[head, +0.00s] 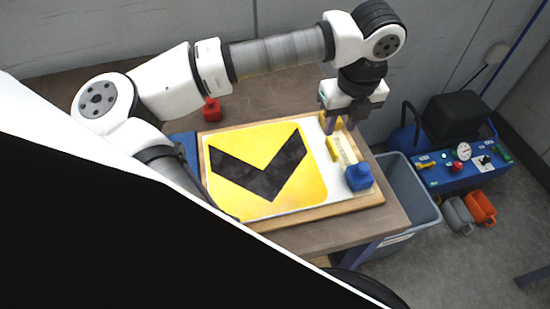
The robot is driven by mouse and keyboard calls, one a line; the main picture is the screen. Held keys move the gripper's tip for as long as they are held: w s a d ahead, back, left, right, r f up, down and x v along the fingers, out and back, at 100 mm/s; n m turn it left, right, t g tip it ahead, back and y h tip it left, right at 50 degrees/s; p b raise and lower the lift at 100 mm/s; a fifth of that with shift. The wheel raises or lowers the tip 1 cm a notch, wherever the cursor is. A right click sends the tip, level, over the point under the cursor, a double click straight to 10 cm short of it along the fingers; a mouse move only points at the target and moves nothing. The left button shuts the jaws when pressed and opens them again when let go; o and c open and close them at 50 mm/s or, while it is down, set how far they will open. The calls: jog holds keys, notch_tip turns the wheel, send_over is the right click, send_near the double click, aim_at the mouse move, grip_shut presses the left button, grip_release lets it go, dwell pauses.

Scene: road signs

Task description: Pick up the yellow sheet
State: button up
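The yellow sheet (228,140) lies flat on a white surface in a wooden-framed board (290,217). It has rounded corners and carries a black chevron shape (268,182). My gripper (327,122) is to the right of the sheet, above the board's upper right part, with its fingers pointing down. The fingers are small and partly hidden behind the gripper body, so I cannot tell if they are open or shut. The sheet's lower left edge is close to my own dark body in the view.
A blue-handled tool (358,177) with a pale bar lies at the board's right side. A yellow piece (332,148) is near the gripper. A red block (211,110) stands on the table behind. A grey bin (415,200) and a blue machine (460,168) stand right of the table.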

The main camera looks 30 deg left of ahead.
jog(key=f, duration=0.2)
jog(key=f+p, duration=0.1)
jog(key=f, duration=0.1)
jog(key=f+p, duration=0.1)
jog(key=f, duration=0.2)
jog(key=shift+w+a+f, duration=0.1)
jog(key=shift+w+a, duration=0.2)
jog(key=shift+c, duration=0.3)
grip_shut()
